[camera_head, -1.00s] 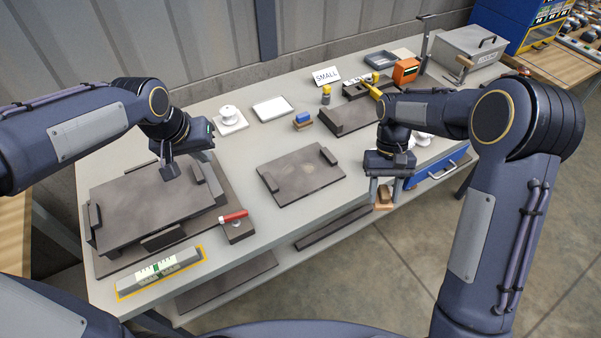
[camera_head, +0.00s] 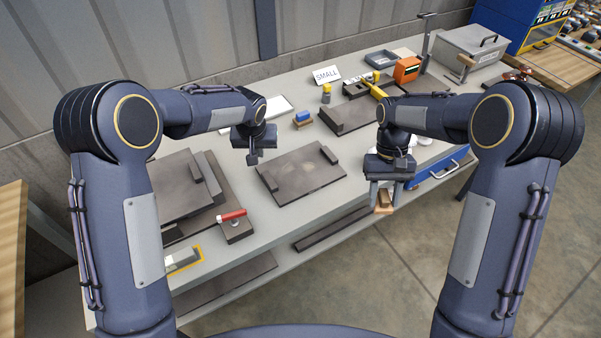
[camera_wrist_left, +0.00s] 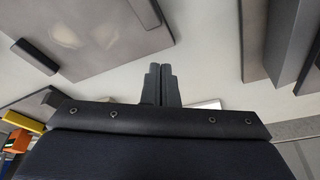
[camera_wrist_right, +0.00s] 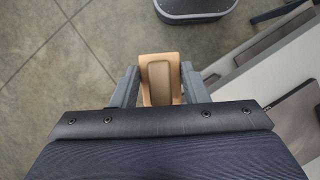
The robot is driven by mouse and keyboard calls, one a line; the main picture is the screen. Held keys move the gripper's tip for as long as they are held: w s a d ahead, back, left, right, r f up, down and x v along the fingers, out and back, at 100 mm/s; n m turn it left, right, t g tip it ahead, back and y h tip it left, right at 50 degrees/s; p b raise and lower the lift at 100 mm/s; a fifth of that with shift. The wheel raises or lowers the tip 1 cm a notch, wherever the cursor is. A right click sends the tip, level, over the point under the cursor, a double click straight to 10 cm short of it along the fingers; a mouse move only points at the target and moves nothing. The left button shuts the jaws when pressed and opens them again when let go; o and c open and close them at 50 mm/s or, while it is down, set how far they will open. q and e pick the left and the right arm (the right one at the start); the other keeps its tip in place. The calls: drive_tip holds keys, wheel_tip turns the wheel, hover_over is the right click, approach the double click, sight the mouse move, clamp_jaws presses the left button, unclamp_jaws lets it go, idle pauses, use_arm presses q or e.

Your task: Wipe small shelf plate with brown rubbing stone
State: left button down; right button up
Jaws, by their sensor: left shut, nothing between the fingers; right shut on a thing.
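The small shelf plate (camera_head: 296,178) is a dark flat plate with raised end blocks and pale smudges, lying mid-bench. It also shows in the left wrist view (camera_wrist_left: 100,50). My left gripper (camera_head: 252,161) is shut and empty above the plate's left back corner; its closed fingers (camera_wrist_left: 160,69) show in the left wrist view.
A larger dark plate stack (camera_head: 175,190) lies at the left, partly behind my left arm. A red-handled tool on a block (camera_head: 236,225) stands near the front edge. A blue-topped block (camera_head: 303,120), a SMALL sign (camera_head: 326,75) and a dark fixture (camera_head: 352,115) stand behind.

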sight(262, 168)
use_arm(q)
drive_tip(key=shift+f+b, duration=0.5)
drive_tip(key=shift+f, duration=0.85)
use_arm(e)
drive_tip(key=shift+f, duration=0.7)
